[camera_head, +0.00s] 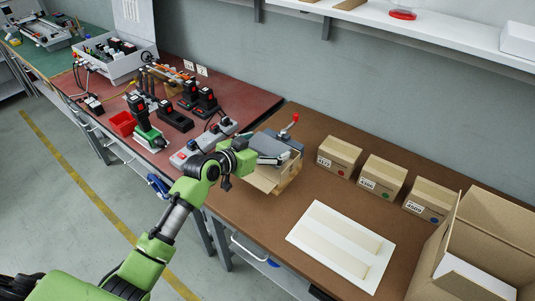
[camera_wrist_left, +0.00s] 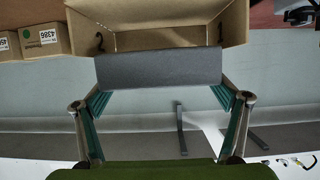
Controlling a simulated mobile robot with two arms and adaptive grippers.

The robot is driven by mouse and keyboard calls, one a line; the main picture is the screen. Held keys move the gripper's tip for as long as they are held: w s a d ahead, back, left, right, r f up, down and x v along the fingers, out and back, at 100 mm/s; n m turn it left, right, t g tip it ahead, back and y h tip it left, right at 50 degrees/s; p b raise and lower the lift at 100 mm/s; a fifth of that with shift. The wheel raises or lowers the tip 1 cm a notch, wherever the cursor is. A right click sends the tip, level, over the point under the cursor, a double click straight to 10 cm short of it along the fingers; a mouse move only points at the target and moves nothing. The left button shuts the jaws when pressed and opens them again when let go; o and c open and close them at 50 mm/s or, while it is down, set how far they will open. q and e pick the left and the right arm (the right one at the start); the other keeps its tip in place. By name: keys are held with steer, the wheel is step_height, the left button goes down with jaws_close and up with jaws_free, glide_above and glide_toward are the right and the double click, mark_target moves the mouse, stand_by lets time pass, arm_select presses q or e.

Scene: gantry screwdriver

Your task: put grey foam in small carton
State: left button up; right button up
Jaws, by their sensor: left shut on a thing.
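My left gripper (camera_head: 276,158) is at the small open carton (camera_head: 262,181) on the brown bench. In the left wrist view my left gripper (camera_wrist_left: 160,88) is shut on the grey foam (camera_wrist_left: 160,68), a flat dark grey block spanning between the two fingers. The small carton (camera_wrist_left: 190,39) shows just beyond the foam there, with its brown inner walls visible. The foam overlaps the carton's near edge in that view. I cannot tell whether any of it is inside. My right gripper is in neither view.
Three closed cartons (camera_head: 382,177) stand along the wall side. A white tray (camera_head: 307,247) with pale strips lies on the bench. A large open box (camera_head: 490,236) stands at the right. A grey device with a red-knobbed lever (camera_head: 288,132) is behind the small carton.

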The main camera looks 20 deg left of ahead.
arm_select(q)
steer(key=shift+w+d+f, duration=0.1)
steer(key=shift+w+f, duration=0.25)
steer(key=shift+f, duration=0.1)
steer(key=shift+w+f, duration=0.15)
steer(key=shift+f, duration=1.6)
steer(key=shift+f, duration=0.2)
steer(key=o, duration=0.5)
steer(key=shift+r, duration=0.1)
